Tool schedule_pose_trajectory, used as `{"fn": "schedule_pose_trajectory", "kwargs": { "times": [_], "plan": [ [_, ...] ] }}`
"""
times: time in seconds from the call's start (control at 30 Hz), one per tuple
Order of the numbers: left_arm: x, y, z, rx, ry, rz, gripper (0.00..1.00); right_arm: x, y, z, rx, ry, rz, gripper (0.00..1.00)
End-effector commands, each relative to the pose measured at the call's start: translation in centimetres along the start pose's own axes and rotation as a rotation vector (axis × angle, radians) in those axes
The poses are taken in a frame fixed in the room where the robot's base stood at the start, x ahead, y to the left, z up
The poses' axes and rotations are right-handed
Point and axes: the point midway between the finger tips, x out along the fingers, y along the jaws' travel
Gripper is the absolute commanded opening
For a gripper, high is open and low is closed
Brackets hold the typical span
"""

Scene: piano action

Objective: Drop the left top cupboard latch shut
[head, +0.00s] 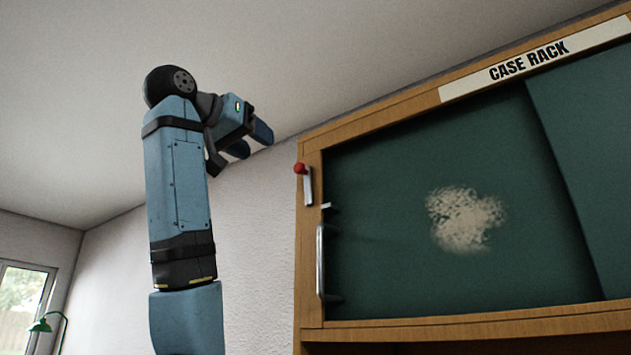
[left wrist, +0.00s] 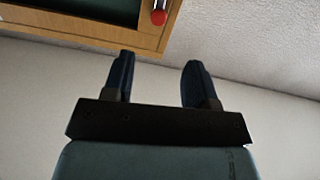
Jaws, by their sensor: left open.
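The left top cupboard latch (head: 307,188) is a short pale metal bar with a red knob (head: 299,168), on the left wooden upright of the cupboard. The bar is nearly vertical with the knob at its upper end. A small pale catch (head: 326,206) sits to its lower right, apart from the bar. The red knob also shows at the top of the left wrist view (left wrist: 159,17). My left gripper (head: 256,144) is open and empty, up and to the left of the latch, apart from it. Its two dark fingers show in the left wrist view (left wrist: 158,64). My right gripper is not in view.
The wooden cupboard (head: 400,124) has a green door panel (head: 400,190) with a pale smudge and a vertical metal handle (head: 320,262) at its left edge. A "CASE RACK" sign (head: 530,62) is on its top rail. Bare wall lies left of it; a green lamp (head: 42,325) is far left.

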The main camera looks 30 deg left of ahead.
Motion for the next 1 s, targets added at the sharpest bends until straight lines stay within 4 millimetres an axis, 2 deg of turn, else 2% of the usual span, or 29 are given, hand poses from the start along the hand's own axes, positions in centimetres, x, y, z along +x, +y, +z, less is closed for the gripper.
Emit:
{"fn": "schedule_pose_trajectory", "kwargs": {
  "times": [0.17,0.33,0.5,0.7,0.83,1.0],
  "plan": [
    [1.4,0.0,-0.2,0.0,-0.002,0.001,0.52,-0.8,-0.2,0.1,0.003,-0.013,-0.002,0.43],
    [4.7,0.1,-0.4,0.0,-0.005,0.001,0.52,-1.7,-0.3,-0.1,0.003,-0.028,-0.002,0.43],
    [8.4,0.1,-0.3,-0.001,-0.005,0.0,0.52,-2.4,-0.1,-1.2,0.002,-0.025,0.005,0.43],
    [11.8,0.0,-0.3,0.0,-0.002,0.001,0.52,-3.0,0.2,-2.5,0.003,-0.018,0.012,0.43],
    [13.1,0.0,-0.2,0.0,-0.002,0.001,0.52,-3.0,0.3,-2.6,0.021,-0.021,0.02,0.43],
    [13.7,0.0,-0.1,0.001,-0.001,0.001,0.52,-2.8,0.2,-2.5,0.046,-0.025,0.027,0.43]
  ]
}}
